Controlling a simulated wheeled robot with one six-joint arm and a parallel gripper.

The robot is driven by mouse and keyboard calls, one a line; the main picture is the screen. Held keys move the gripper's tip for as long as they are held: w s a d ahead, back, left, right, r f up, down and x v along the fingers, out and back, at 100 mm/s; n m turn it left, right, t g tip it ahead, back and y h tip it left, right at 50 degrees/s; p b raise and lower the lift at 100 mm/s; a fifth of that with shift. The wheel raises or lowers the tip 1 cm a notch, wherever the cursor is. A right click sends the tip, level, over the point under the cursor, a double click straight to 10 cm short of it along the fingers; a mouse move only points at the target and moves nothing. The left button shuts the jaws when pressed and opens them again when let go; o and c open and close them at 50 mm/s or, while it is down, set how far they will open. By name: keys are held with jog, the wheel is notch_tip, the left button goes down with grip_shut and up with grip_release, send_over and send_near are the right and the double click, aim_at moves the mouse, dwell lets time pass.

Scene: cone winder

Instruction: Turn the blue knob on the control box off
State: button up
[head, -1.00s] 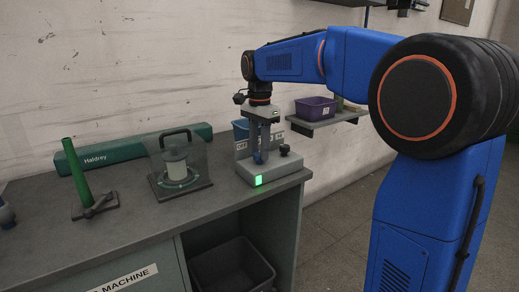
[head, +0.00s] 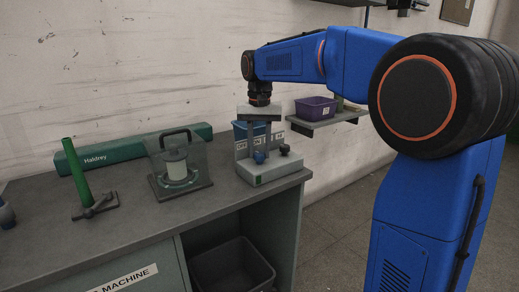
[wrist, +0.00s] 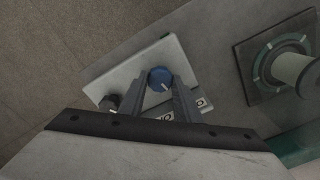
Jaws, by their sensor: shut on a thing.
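The pale grey control box (head: 285,172) stands at the right end of the bench. Its blue knob (head: 259,157) sits on top, and a black knob (head: 284,149) is to its right. My gripper (head: 259,152) points down over the box, shut on the blue knob with one finger on each side. In the wrist view, the blue knob (wrist: 160,77) shows a white pointer mark between the fingertips, and the black knob (wrist: 110,102) is to the left. The small indicator (head: 260,180) on the box front is dark green and unlit.
A clear-guarded spindle unit (head: 180,170) stands left of the box. A blue bin (head: 240,132) is just behind the box. A purple bin (head: 316,108) sits on a shelf at right.

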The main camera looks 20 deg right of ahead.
aim_at(260, 153)
jog(key=shift+n, duration=2.3)
jog(key=o, duration=1.1)
jog(key=shift+c, duration=0.2)
notch_tip(260, 153, up, 18)
jog(key=shift+f, duration=0.25)
